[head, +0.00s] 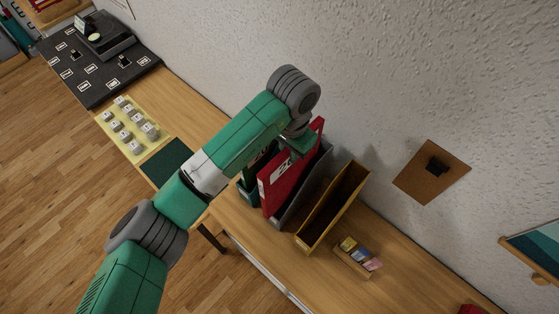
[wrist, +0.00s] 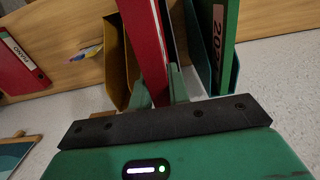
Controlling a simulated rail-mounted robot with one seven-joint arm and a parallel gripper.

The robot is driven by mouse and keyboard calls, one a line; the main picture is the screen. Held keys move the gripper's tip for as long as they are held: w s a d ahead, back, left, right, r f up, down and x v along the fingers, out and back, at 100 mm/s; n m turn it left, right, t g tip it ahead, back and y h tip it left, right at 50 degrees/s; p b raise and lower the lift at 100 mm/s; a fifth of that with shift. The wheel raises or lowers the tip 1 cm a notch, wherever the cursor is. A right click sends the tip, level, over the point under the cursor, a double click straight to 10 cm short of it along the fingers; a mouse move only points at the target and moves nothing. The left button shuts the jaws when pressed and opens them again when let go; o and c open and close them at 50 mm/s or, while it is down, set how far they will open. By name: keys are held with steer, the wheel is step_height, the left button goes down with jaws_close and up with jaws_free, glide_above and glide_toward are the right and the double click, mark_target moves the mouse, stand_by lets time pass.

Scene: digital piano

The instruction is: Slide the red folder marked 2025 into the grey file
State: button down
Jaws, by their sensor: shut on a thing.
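The red folder (head: 283,182) stands nearly upright, with a white label on its spine that is only partly readable. My gripper (head: 302,146) is shut on its upper back part. In the wrist view the red folder (wrist: 146,45) runs up from between my two fingertips (wrist: 161,92). The grey file (head: 308,188) shows along the folder's right side in the head view. The folder overlaps the file's near-left part. I cannot tell how deep the folder sits in it, and its lower edge is hidden.
An empty-looking yellow file (head: 336,207) stands close on the right. A teal file (head: 247,194) with a green folder (wrist: 214,40) is close on the left. A small tray of colored items (head: 357,257) lies at the front right. A textured wall is behind.

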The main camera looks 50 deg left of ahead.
steer(key=shift+w+a+f+b, duration=0.1)
steer(key=shift+w+f+b, duration=0.5)
steer(key=shift+f+b, duration=0.95)
steer(key=shift+w+a+f+b, duration=0.1)
steer(key=shift+w+f+b, duration=0.65)
steer(key=shift+f, duration=1.55)
steer(key=shift+w+a+f+b, duration=0.1)
steer(key=shift+w+f+b, duration=0.4)
steer(key=shift+f+b, duration=1.1)
steer(key=shift+f, duration=1.8)
steer(key=c, duration=1)
jaws_free()
step_height(320, 180, up, 9)
steer(key=p, duration=0.9)
glide_above(297, 169)
steer(key=w+a, duration=0.1)
steer(key=shift+a, duration=0.1)
